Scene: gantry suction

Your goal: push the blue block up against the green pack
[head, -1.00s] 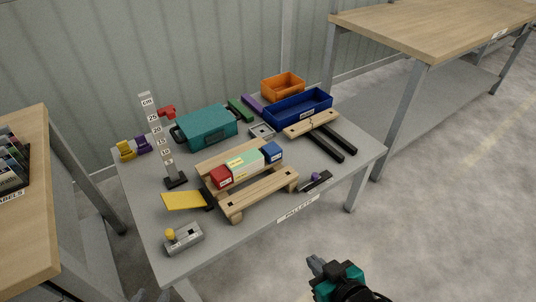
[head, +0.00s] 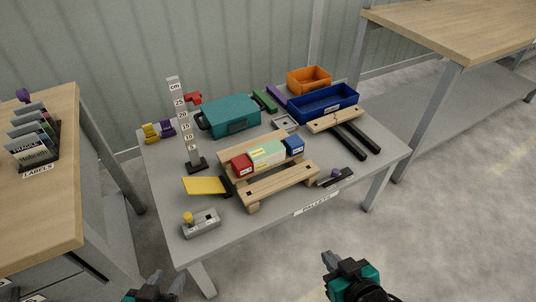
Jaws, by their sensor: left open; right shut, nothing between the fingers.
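The blue block (head: 294,145) sits on the wooden pallet (head: 280,186) at the right end of a short row. The pale green pack (head: 268,153) lies left of it, close beside it; I cannot tell whether they touch. A red block (head: 242,164) is at the pack's left end. My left gripper (head: 165,285) is at the bottom edge, partly cut off, open and empty, well in front of the table. My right gripper (head: 329,261) is shut and empty, at the bottom, apart from the table and the blocks.
On the table stand a teal case (head: 231,117), a blue bin (head: 324,103), an orange bin (head: 309,80), an upright scale (head: 184,125), a grey switch box (head: 201,223) and a wooden pallet jack (head: 341,120). A label bench (head: 60,185) is left.

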